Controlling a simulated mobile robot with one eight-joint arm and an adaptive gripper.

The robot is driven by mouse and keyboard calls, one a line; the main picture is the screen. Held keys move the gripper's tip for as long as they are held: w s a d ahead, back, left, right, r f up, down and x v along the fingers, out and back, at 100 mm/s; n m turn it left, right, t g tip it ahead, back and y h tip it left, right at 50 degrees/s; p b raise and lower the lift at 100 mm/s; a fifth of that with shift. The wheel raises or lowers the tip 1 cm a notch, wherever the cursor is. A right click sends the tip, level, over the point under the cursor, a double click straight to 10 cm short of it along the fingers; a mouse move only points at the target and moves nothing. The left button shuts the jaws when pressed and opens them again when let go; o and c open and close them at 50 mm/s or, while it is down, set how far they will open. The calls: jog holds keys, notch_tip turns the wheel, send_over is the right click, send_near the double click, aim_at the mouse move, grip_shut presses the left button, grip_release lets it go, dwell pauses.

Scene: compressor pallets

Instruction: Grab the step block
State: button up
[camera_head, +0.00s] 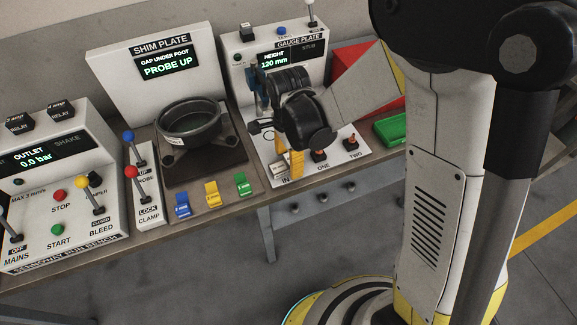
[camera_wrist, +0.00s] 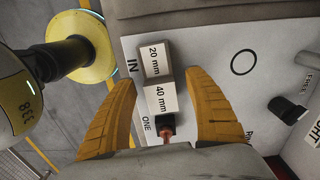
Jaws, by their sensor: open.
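The step block (camera_wrist: 158,97) is a pale stepped block in the wrist view, with faces marked 20 mm and 40 mm. It sits on the white gauge plate panel beside the IN label. My gripper (camera_wrist: 160,81) is open, with one yellow finger on each side of the block. Gaps show between the fingers and the block. In the head view, my gripper (camera_head: 290,163) points down over the front of the gauge plate station, at IN. The block (camera_head: 277,169) is partly hidden there by a finger.
Plungers ONE (camera_head: 319,156) and TWO (camera_head: 350,143) stand to the right of IN. Blue (camera_head: 182,205), yellow (camera_head: 212,194) and green (camera_head: 242,184) tabs lie left of it. A round black pot (camera_head: 190,123) and a green tray (camera_head: 391,129) flank the station.

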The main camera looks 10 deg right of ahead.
grip_shut()
jog(key=shift+r, duration=0.15)
